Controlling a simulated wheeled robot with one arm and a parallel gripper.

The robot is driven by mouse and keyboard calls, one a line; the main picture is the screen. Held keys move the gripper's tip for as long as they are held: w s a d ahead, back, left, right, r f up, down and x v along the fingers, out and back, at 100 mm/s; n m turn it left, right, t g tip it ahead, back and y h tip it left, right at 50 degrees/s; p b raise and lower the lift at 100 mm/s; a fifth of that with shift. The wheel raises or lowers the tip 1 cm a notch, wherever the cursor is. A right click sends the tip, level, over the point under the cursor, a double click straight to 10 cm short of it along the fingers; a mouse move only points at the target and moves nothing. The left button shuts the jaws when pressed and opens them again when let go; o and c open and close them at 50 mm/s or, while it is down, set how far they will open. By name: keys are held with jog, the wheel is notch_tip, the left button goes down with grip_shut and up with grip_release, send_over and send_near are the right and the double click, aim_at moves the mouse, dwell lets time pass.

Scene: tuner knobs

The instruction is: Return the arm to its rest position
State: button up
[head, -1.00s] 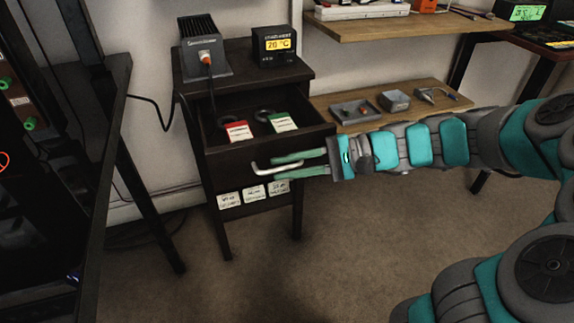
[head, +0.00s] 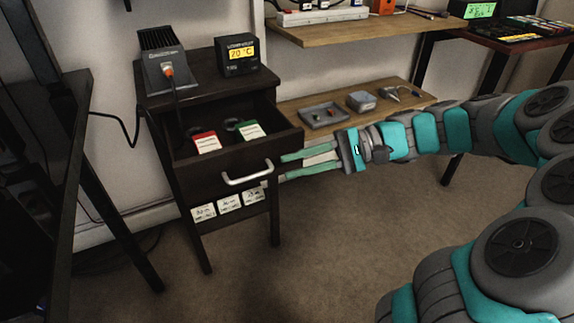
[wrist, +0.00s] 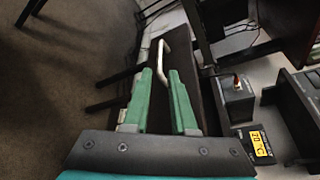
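My gripper (head: 281,168) is to the right of the small dark cabinet's open drawer (head: 205,181), in the head view. My arm reaches in from the right, stretched out roughly level.
A red-labelled tag (head: 205,142) and a green-labelled tag (head: 249,130) lie in the drawer. A black temperature display (head: 237,55) stands on the cabinet. A low wooden shelf (head: 425,101) with small parts is behind my arm. Open carpet (head: 320,250) lies below.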

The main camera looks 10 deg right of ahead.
dwell(0.3)
jog(key=s+a+f+n+g+h+p, duration=0.1)
jog(key=s+a+f+n+g+h, duration=0.2)
jog(key=s, duration=0.4)
jog(key=s+a+f+n+g+h, duration=0.1)
jog(key=s+a+f+h, duration=0.2)
jog(key=s+h, duration=0.3)
jog(key=s+d+f+n+t+h, duration=0.1)
jog(key=s+d+f+n+h, duration=0.1)
jog(key=s+d+h, duration=0.4)
jog(key=s+d+f, duration=0.1)
jog(key=s+d, duration=0.3)
jog(key=shift+d+f+n+t+p, duration=0.15)
jog(key=shift+f+n+t+p, duration=0.15)
jog(key=shift+f+n+p, duration=0.1)
